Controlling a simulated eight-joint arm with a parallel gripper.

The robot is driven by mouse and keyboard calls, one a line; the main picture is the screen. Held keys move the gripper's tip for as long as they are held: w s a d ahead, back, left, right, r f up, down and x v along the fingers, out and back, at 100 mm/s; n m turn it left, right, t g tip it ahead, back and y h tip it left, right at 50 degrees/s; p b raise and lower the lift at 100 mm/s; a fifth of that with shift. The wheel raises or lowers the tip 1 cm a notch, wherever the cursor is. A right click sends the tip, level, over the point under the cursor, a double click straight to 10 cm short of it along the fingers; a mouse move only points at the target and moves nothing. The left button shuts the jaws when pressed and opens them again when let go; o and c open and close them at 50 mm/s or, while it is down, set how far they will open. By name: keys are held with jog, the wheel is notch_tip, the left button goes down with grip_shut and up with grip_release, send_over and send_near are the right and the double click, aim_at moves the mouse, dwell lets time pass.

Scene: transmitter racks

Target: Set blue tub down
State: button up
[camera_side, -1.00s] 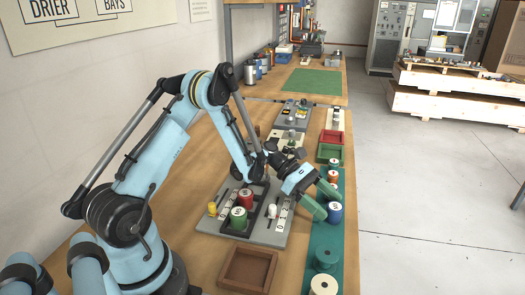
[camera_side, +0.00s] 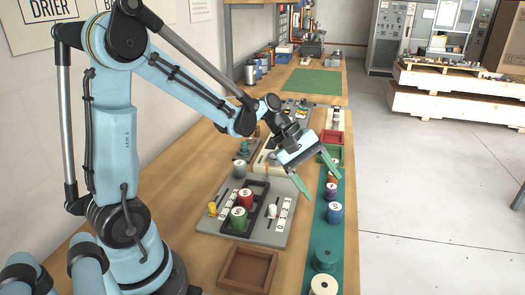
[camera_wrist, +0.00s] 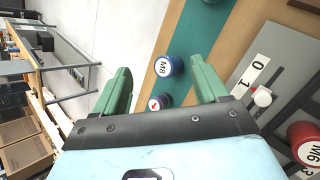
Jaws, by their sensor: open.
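The blue tub (camera_side: 335,212), with a white lid, stands upright on the green mat strip (camera_side: 322,235) along the table's right side. The wrist view shows it too, as a blue tub (camera_wrist: 170,67) with M8 on its lid. My gripper (camera_side: 325,188) is open and empty, its two green fingers spread. It is raised above the mat, apart from the tub. In the wrist view the tub shows between and beyond the finger tips.
A smaller tub (camera_side: 331,191) stands behind the blue one on the mat; a green spool (camera_side: 326,260) and a white spool (camera_side: 322,286) stand in front. Left is a grey rack (camera_side: 270,236) holding a green tub (camera_side: 238,218) and a red tub (camera_side: 246,198). A brown tray (camera_side: 248,270) lies nearer.

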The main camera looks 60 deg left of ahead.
jog(key=s+r+m+t+y, duration=0.2)
jog(key=s+m+y, duration=0.5)
jog(key=s+m, duration=0.4)
jog(key=r+m, duration=0.1)
jog(key=m, duration=0.2)
jog(key=shift+a+r+t, duration=0.2)
jog(key=shift+r+t, duration=0.1)
jog(key=shift+t, duration=0.1)
jog(key=shift+w, duration=0.1)
